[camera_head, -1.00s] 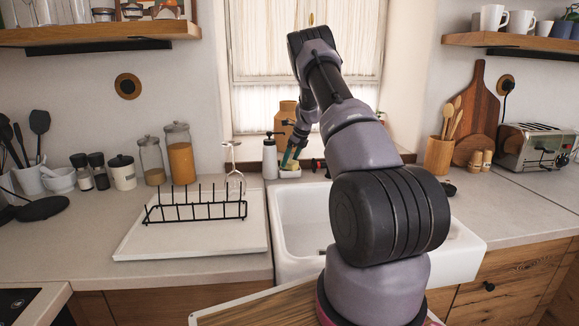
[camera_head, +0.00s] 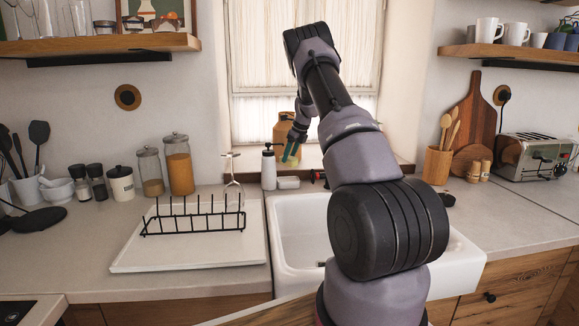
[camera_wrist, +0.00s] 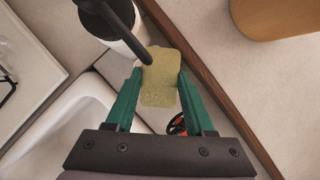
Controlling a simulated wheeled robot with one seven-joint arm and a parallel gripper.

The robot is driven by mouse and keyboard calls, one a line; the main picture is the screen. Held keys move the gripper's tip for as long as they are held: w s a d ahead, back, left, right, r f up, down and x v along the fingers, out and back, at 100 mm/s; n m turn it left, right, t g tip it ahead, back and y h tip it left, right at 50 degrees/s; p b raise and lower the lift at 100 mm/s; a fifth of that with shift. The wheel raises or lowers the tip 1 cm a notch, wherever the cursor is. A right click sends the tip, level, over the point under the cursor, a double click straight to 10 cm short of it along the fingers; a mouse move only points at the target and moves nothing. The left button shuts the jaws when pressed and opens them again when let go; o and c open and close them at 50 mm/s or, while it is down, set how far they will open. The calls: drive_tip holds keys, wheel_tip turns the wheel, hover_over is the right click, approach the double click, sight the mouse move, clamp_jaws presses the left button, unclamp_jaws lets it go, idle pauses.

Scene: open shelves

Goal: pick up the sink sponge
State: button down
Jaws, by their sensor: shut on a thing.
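The sink sponge (camera_wrist: 160,78) is a yellow-green block. In the wrist view it sits between the two green fingers of my gripper (camera_wrist: 158,88), which is shut on it. In the head view my gripper (camera_head: 291,153) is small, behind the sink and in front of the window, with the sponge barely visible at its tips. The sponge is held above a small white dish (camera_head: 288,183) at the sink's back edge.
A white soap bottle with a black pump (camera_head: 269,168) stands just left of the dish. A brown jar (camera_head: 285,130) stands behind by the window. The white sink (camera_head: 300,225) lies in front, with a drying rack (camera_head: 195,218) to its left.

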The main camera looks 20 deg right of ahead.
drive_tip(key=s+a, duration=0.2)
drive_tip(key=s, duration=0.7)
drive_tip(key=s+a, duration=0.3)
drive_tip(key=s, duration=0.7)
drive_tip(key=shift+a+r, duration=0.15)
drive_tip(key=shift+a, duration=0.1)
drive_tip(key=shift+w, duration=0.1)
drive_tip(key=c, duration=1.2)
unclamp_jaws()
drive_tip(key=shift+c, duration=1.2)
drive_tip(key=shift+d, duration=0.1)
